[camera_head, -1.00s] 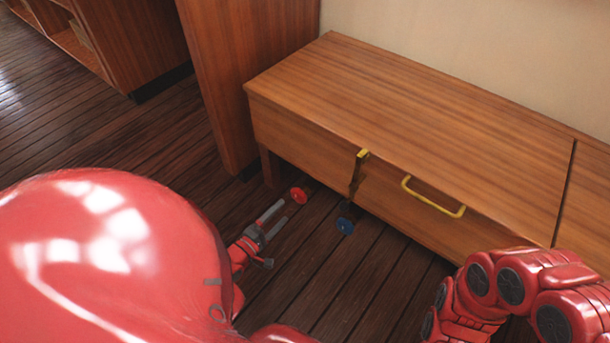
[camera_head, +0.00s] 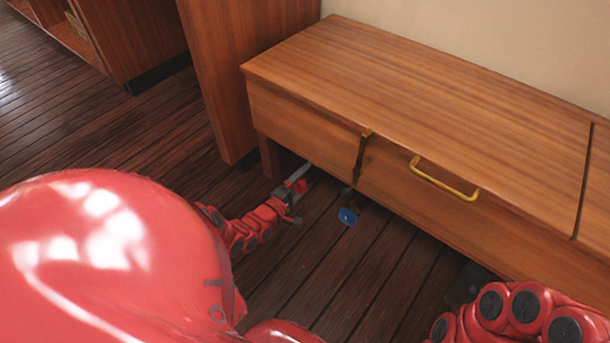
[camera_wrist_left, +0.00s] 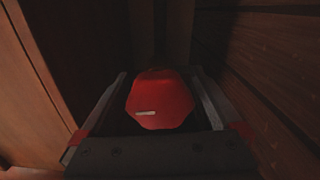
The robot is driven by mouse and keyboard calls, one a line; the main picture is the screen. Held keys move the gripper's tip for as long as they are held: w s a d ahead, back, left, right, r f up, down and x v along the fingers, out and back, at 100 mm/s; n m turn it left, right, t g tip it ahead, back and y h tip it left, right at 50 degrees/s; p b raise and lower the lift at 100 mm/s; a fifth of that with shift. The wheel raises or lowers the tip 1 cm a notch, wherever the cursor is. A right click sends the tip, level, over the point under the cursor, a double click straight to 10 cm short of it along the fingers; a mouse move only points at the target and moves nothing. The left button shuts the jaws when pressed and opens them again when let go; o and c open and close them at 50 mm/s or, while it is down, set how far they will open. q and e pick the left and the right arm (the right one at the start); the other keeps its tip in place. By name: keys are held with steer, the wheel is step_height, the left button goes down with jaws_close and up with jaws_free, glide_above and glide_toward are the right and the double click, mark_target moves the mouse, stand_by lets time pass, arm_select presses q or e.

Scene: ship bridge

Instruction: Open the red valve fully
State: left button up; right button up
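The red valve (camera_wrist_left: 160,100) is a rounded, faceted red knob with a small white mark, in the middle of the left wrist view. In the head view only a bit of red (camera_head: 303,185) shows beside my left gripper (camera_head: 298,178), under the front left of the wooden cabinet. In the wrist view the two fingers of my left gripper (camera_wrist_left: 158,88) are spread, one on each side of the valve, with narrow dark gaps between. The gripper is open around the valve. My right arm shows at the lower right; its gripper cannot be made out.
A blue valve (camera_head: 348,216) sits just right of my left gripper. A wooden panel (camera_head: 240,80) stands at left. Floor ahead is clear.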

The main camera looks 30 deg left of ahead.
arm_select(q)
steer(key=c, duration=1.2)
steer(key=shift+c, duration=0.3)
